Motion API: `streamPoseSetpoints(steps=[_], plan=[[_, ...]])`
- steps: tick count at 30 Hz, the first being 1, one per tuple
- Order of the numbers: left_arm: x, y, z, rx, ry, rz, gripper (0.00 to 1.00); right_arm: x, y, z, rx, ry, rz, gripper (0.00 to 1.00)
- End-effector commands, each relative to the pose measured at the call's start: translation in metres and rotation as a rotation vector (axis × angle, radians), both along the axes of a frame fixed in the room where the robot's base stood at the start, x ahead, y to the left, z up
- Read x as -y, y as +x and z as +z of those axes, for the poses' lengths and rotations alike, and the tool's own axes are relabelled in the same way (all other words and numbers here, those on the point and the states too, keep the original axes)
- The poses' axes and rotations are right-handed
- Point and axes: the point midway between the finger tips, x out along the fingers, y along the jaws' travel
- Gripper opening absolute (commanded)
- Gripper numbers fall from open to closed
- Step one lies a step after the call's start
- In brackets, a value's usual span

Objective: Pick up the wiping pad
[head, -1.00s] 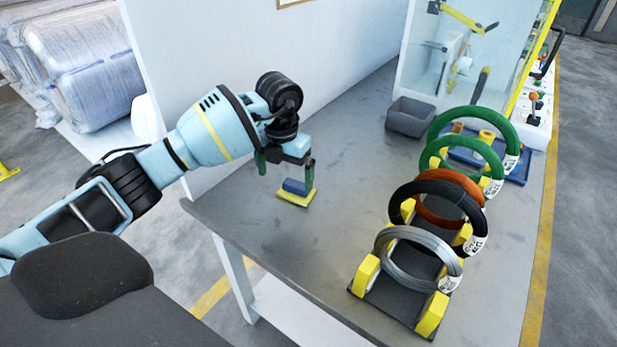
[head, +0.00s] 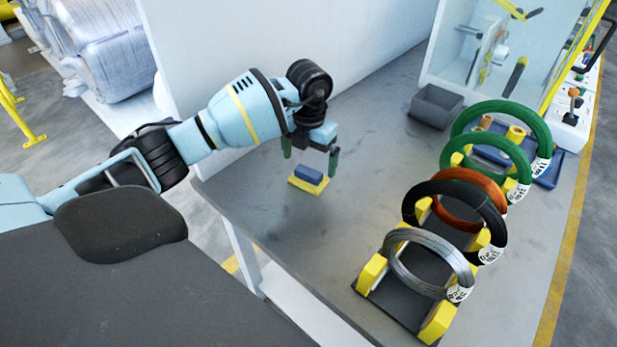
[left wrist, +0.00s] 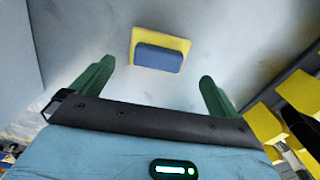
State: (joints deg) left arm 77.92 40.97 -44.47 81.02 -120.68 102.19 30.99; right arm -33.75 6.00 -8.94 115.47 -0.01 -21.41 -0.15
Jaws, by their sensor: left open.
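The wiping pad (head: 308,181) has a yellow base and a blue block on top. It lies flat on the grey table near its left edge. My left gripper (head: 310,163) is open and empty, with its green fingers above the pad and apart from it. In the left wrist view the pad (left wrist: 160,52) shows ahead of the open fingers (left wrist: 153,80), roughly centred between them. My right gripper is not in view.
Wire coils in silver, black, orange and green stand on a rack with yellow supports (head: 437,320) at the right. A grey bin (head: 435,107) sits farther back. A white wall (head: 270,40) borders the table. The middle of the table (head: 350,215) is clear.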

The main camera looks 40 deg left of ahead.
Motion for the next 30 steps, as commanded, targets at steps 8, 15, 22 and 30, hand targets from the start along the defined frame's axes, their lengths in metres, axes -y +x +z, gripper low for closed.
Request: streamPoseSetpoints(steps=[8,15,22,30], plan=[[-0.003,0.001,-0.036,-0.005,-0.001,0.000,1.00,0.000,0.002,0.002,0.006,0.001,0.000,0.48],[-0.003,0.002,-0.049,0.000,0.000,-0.001,1.00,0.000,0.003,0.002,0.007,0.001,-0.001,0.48],[-0.003,0.002,-0.049,0.000,0.000,-0.001,0.84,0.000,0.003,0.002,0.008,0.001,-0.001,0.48],[-0.003,0.002,-0.048,0.000,0.000,-0.001,0.58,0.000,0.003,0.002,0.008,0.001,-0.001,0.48]])
